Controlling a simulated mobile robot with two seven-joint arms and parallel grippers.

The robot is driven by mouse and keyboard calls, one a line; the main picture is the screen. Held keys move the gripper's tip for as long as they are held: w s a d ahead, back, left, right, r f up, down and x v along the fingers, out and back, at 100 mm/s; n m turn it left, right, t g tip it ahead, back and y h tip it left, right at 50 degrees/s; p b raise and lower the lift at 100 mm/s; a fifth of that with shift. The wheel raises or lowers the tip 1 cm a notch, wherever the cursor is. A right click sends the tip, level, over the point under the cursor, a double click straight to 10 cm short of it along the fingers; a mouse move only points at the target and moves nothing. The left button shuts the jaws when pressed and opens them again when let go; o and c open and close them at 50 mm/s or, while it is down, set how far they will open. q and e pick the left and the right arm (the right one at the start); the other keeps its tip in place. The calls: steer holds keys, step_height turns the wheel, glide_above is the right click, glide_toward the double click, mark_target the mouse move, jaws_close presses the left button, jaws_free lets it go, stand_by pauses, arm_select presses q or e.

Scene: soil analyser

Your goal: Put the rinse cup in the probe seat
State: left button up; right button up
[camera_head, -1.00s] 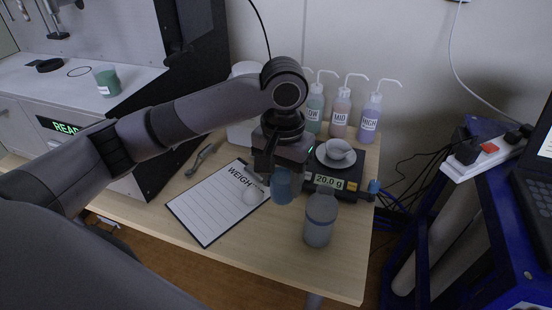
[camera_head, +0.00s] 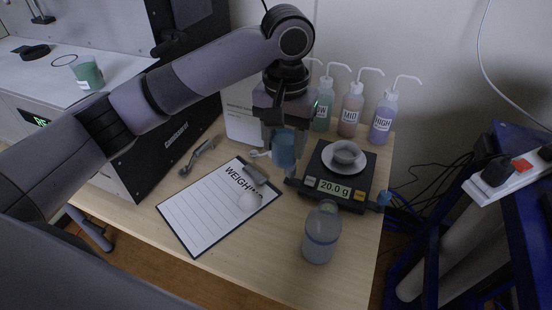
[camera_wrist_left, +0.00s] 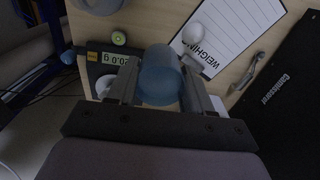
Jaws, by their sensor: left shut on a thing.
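My left gripper (camera_head: 284,146) is shut on a translucent blue cup (camera_head: 284,153), which I take for the rinse cup. It is held above the table, between the clipboard and the scale. In the left wrist view the cup (camera_wrist_left: 160,80) sits between the two fingers of the left gripper (camera_wrist_left: 161,88). On the analyser's white top (camera_head: 120,67) at the left are a dark ring (camera_head: 65,60) and a black round piece (camera_head: 33,52) under a hanging probe (camera_head: 41,18). I cannot tell which of these is the probe seat. My right gripper is not in view.
A green cup (camera_head: 87,75) stands on the analyser top by the ring. Around my gripper are a scale (camera_head: 312,197) with a dish, several wash bottles (camera_head: 349,113), a clipboard (camera_head: 200,215) and a lidded jar (camera_head: 321,235). The table's front middle is clear.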

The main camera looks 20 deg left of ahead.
arm_select(q)
step_height(320, 180, down, 19)
steer(key=shift+f+b, duration=0.2)
steer(key=shift+b, duration=0.45)
steer(key=shift+s+f, duration=0.1)
steer(key=o, duration=1.2)
steer(key=shift+c, duration=0.2)
